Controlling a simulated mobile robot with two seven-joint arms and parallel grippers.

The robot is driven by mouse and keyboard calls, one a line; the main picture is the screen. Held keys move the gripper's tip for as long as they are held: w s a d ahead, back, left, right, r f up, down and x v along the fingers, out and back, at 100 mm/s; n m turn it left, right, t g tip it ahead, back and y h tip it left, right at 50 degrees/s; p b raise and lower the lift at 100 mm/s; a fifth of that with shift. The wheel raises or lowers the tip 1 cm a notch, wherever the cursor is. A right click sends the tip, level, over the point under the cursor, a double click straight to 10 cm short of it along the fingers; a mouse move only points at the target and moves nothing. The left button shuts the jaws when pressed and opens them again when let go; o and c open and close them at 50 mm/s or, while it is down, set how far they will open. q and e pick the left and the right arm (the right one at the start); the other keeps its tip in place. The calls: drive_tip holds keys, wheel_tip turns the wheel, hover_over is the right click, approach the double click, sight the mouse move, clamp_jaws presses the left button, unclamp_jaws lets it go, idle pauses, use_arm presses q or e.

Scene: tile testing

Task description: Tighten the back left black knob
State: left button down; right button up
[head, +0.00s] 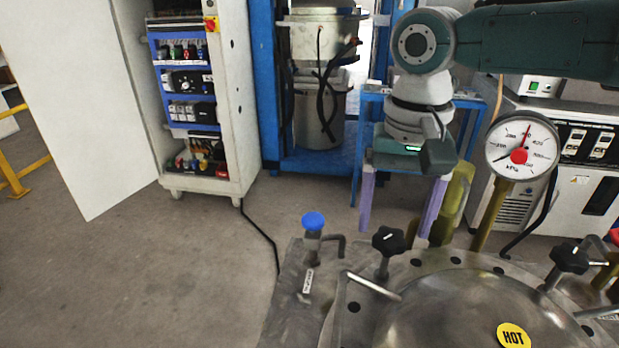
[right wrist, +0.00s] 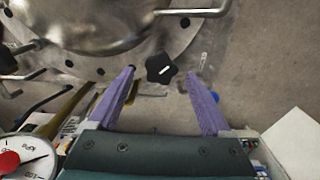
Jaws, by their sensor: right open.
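The back left black knob (head: 388,240) is star-shaped and stands on a rod at the left part of the metal vessel's flange. It also shows in the right wrist view (right wrist: 160,68). My right gripper (head: 394,222) is open and empty, with its purple fingers pointing down just behind the knob in the head view. In the right wrist view my right gripper (right wrist: 161,74) has its fingertips on either side of the knob, apart from it, with the knob a little beyond them. My left gripper is not in view.
The metal lid (head: 440,305) carries a yellow HOT label. Another black knob (head: 570,257) stands at the right. A pressure gauge (head: 521,146) rises beside my right arm. A blue-topped valve (head: 313,222) stands left of the flange. The floor at left is clear.

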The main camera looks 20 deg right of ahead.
sight(386, 258)
drive_tip(key=shift+f, duration=1.25)
clamp_jaws()
